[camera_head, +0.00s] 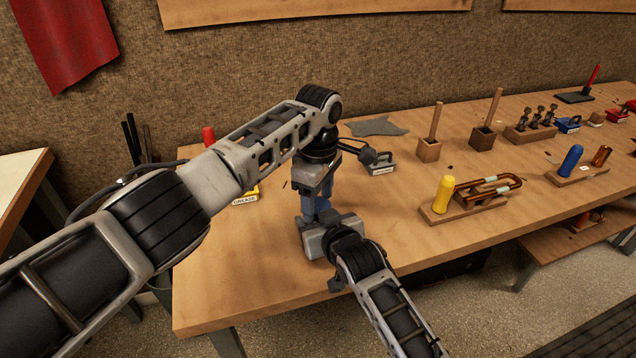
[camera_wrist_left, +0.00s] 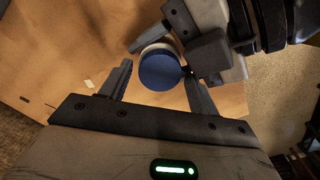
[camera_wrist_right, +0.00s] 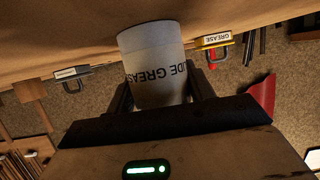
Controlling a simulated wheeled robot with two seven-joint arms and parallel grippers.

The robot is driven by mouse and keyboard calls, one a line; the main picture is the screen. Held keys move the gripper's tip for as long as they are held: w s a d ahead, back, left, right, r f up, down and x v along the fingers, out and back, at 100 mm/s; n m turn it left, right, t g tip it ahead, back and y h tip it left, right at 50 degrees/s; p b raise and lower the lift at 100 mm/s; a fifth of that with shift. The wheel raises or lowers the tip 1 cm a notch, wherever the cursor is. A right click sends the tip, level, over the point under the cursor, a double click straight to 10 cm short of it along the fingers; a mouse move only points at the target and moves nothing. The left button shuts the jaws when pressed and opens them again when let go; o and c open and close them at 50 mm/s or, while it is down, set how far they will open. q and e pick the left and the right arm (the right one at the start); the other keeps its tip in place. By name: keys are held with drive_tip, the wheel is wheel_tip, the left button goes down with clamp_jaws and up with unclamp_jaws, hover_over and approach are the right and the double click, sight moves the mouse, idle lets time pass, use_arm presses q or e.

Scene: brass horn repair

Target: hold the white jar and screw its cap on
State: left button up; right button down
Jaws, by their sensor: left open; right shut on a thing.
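The white jar (camera_wrist_right: 150,60), with black lettering, sits between the fingers of my right gripper (camera_wrist_right: 160,85), which is shut on it. In the left wrist view a blue cap (camera_wrist_left: 160,71) covers the jar's top, and a pale edge of the jar shows behind it. My left gripper (camera_wrist_left: 157,67) is open, with one finger on each side of the cap; the right-hand finger is very close to it. I cannot tell how tightly the cap sits. In the head view my left gripper (camera_head: 316,198) is above my right gripper (camera_head: 327,236), and they largely hide the jar.
A grey-labelled box (camera_head: 380,165) is right of the grippers. Wooden blocks with rods (camera_head: 429,148) and a yellow-handled tool (camera_head: 443,195) on a board stand farther right. The front left tabletop is clear.

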use_arm(q)
drive_tip(key=shift+f, duration=0.3)
drive_tip(key=c, duration=0.9)
